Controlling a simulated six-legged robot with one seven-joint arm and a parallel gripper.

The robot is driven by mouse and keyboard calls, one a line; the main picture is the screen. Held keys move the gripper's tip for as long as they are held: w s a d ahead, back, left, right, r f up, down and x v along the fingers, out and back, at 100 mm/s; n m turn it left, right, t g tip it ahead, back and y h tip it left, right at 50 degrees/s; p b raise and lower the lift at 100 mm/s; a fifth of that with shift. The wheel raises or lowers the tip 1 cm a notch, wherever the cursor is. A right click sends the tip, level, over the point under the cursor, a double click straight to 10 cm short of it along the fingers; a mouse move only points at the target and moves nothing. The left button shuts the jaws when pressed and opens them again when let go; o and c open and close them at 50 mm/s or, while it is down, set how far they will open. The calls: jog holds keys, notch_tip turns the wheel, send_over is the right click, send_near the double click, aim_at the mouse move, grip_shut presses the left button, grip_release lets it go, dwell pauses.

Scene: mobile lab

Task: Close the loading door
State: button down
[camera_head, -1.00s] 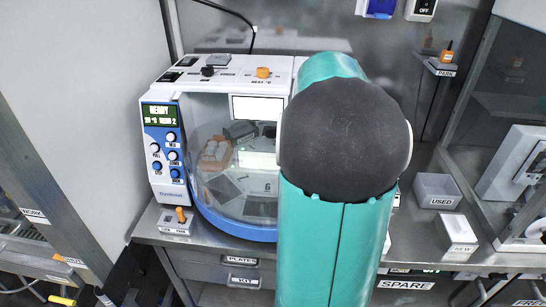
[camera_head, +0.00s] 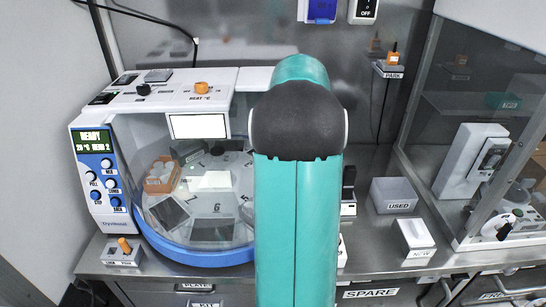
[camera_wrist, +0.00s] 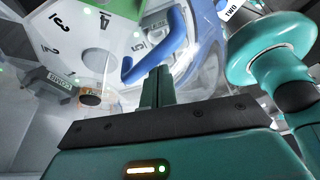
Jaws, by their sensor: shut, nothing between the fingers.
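The white and blue machine (camera_head: 110,185) stands on the bench at left in the head view. A clear, blue-edged cover (camera_head: 200,252) curves around its front, with a numbered carousel inside. I cannot tell how far the loading door stands open. In the wrist view, a blue handle (camera_wrist: 152,48) is mounted near a clear panel, with the white numbered carousel (camera_wrist: 70,35) beyond. My gripper (camera_wrist: 158,72) is shut and empty, its fingertips just below the handle in the picture; contact is unclear. My arm hides the gripper and the machine's right side in the head view.
Boxes labelled USED (camera_head: 393,195) and NEW (camera_head: 414,237) sit on the bench right of my arm. A glass-sided enclosure (camera_head: 470,150) stands at far right. A small switch box (camera_head: 122,252) sits at the bench's front left. Drawers lie below.

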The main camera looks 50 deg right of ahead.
jog(key=w+d, duration=0.5)
jog(key=d, duration=0.4)
jog(key=shift+w+d+r, duration=0.2)
jog(key=shift+w+d, duration=0.05)
jog(key=shift+w, duration=0.05)
jog(key=shift+d, duration=0.1)
dwell(0.4)
